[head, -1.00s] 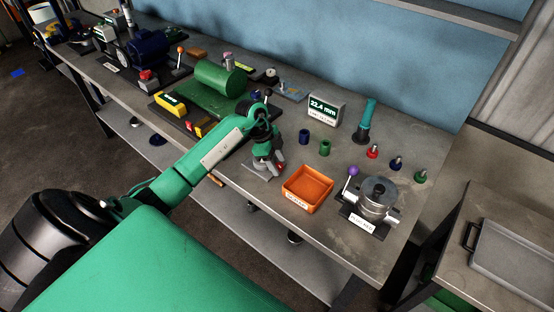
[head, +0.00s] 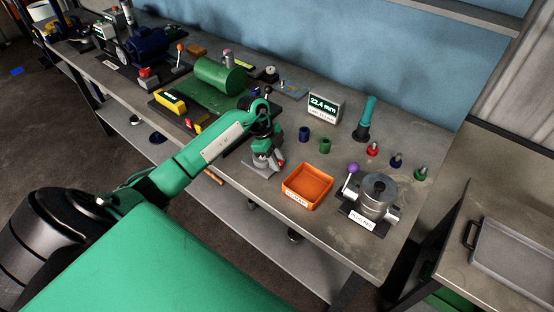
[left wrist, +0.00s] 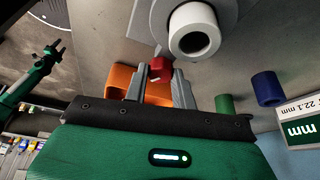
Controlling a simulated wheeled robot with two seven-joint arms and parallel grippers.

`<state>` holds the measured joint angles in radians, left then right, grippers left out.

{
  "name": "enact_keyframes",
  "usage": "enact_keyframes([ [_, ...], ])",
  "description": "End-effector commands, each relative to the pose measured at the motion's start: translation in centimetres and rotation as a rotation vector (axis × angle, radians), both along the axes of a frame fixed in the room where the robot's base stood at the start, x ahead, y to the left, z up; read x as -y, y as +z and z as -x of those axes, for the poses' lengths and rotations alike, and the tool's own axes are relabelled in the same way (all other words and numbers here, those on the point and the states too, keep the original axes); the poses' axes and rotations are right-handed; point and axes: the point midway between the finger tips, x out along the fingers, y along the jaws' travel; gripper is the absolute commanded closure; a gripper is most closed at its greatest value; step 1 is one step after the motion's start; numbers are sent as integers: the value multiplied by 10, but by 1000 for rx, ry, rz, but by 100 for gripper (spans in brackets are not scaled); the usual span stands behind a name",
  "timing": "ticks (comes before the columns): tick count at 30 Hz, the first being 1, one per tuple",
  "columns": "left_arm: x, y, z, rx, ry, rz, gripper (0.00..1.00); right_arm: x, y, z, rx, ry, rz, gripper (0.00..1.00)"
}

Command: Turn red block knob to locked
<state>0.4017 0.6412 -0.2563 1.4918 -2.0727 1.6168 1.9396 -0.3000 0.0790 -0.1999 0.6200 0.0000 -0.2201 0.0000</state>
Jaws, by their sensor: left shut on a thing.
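The red knob (left wrist: 160,69) shows in the left wrist view, between the grey fingers of my left gripper (left wrist: 164,80), which are shut on it. In the head view, my left gripper (head: 266,165) points down at the front edge of the bench. A small bit of red (head: 281,164) shows just to its right there. The gripper hides most of the knob and its mount in the head view. I cannot read any locked mark. My right gripper is in neither view.
An orange bin (head: 307,187) stands just right of the gripper. A silver fixture with a purple-ball lever (head: 373,199) is farther right. Blue (head: 304,134) and green (head: 325,146) cylinders and a display (head: 324,107) stand behind. A white-ended cylinder (left wrist: 194,30) is close to the fingers.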

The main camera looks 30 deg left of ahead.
Motion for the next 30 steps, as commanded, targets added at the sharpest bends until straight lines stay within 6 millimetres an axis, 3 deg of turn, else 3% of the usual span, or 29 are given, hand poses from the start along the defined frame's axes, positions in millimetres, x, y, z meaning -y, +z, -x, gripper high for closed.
enact_keyframes([
  [5, 0, 0, 0, 1, -1, 0, 96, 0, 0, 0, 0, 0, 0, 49],
  [6, 0, 0, 0, 1, 0, 0, 66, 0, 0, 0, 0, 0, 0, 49],
  [9, 0, 0, 0, 1, 0, 0, 52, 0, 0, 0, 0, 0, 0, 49],
  [20, -3, 6, 0, 3, 1, 0, 52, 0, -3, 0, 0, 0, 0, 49],
  [26, -17, 36, 2, 5, 2, -4, 52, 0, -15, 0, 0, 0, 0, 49],
  [30, -30, 67, 4, 6, 3, -4, 52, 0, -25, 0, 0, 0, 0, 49],
])
